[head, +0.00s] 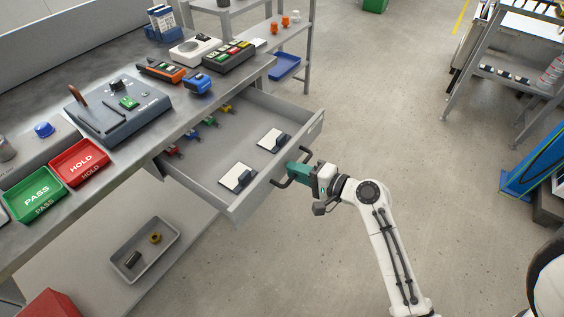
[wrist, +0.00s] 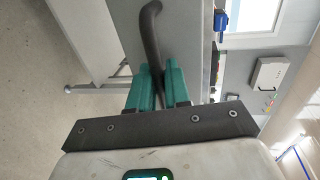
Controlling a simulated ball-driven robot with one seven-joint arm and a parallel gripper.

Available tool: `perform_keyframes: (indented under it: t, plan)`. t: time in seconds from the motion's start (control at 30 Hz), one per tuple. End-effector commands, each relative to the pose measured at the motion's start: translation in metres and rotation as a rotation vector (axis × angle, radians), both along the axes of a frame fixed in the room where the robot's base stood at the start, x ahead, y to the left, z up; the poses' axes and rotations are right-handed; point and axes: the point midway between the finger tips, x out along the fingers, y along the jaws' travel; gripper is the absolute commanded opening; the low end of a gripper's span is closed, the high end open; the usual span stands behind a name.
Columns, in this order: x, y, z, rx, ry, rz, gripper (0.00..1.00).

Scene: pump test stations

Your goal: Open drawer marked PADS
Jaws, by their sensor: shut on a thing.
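A grey drawer (head: 235,135) under the workbench stands pulled well out in the head view. Its inside shows, with two white pads carrying dark blocks and several small coloured pieces at the back. No PADS marking is readable from here. The drawer's dark bar handle (head: 274,184) is on its front, and it also shows in the wrist view (wrist: 150,25). My gripper (head: 291,173) has teal fingers shut on this handle. In the wrist view the fingers (wrist: 157,85) sit on both sides of the bar.
The bench top (head: 150,205) holds a green PASS tray (head: 38,190), a red HOLD tray (head: 80,162) and a grey test station (head: 118,108). A grey bin (head: 140,262) sits on the lower shelf. Floor is clear right of the drawer; a cart (head: 510,60) stands farther off.

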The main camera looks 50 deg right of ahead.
Motion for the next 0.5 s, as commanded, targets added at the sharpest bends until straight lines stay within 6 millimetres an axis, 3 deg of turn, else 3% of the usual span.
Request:
perform_keyframes:
  t: [0.2,0.5]
  plan:
    - [-0.022,0.000,-0.002,0.002,0.003,0.000,0.00]
    - [-0.027,-0.001,-0.001,0.001,0.002,0.000,0.00]
